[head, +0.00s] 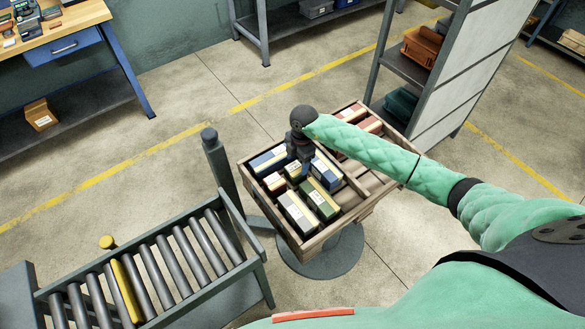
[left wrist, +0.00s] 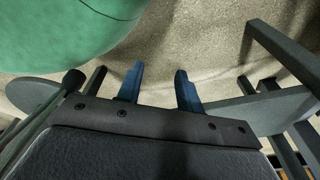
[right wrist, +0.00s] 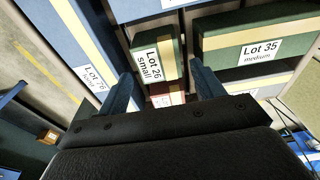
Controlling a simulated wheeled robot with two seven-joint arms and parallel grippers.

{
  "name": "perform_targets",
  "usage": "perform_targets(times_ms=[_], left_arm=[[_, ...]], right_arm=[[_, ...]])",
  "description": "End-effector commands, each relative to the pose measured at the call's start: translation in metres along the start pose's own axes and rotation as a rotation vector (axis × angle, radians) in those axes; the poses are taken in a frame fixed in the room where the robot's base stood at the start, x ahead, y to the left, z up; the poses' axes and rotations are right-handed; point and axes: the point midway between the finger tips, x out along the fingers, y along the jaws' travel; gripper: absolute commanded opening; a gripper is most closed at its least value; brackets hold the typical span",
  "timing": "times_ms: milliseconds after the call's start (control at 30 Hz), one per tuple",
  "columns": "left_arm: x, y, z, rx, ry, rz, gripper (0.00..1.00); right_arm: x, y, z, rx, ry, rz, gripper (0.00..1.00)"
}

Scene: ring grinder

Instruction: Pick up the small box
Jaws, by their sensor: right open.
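The small box (right wrist: 147,58), dark green with a tan band and a label reading "Lot 26 small", stands in the wooden tray (head: 313,247). My right gripper (head: 298,168) points down over the tray. In the right wrist view its open fingers (right wrist: 164,82) are on either side of the near end of this box, and I cannot tell whether they touch it. My left gripper (left wrist: 158,82) is open and empty, above bare floor in the left wrist view; it is not seen in the head view.
A green "Lot 35 medium" box (right wrist: 262,40), a blue box (right wrist: 62,30) and a red box (right wrist: 168,98) stand close around. The tray is on a round-based stand (head: 330,258). A roller conveyor (head: 160,262) is at left, a shelf rack (head: 450,80) at right.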

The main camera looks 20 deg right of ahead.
Motion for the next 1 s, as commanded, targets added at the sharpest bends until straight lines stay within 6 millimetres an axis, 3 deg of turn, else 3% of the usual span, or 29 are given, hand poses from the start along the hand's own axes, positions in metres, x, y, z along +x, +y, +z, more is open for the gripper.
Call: perform_targets(times_ms=[267, 700, 1000], left_arm=[[-0.003, 0.0, 0.024, 0.0, -0.017, 0.0, 0.36], [-0.012, 0.001, 0.094, 0.001, -0.063, 0.003, 0.36], [-0.012, 0.002, 0.106, 0.001, -0.07, 0.003, 0.36]], right_arm=[[0.018, 0.0, -0.001, -0.001, 0.003, 0.001, 0.67], [0.055, 0.001, 0.001, -0.002, 0.005, 0.001, 0.67], [0.067, 0.001, 0.002, -0.002, 0.004, 0.002, 0.67]])
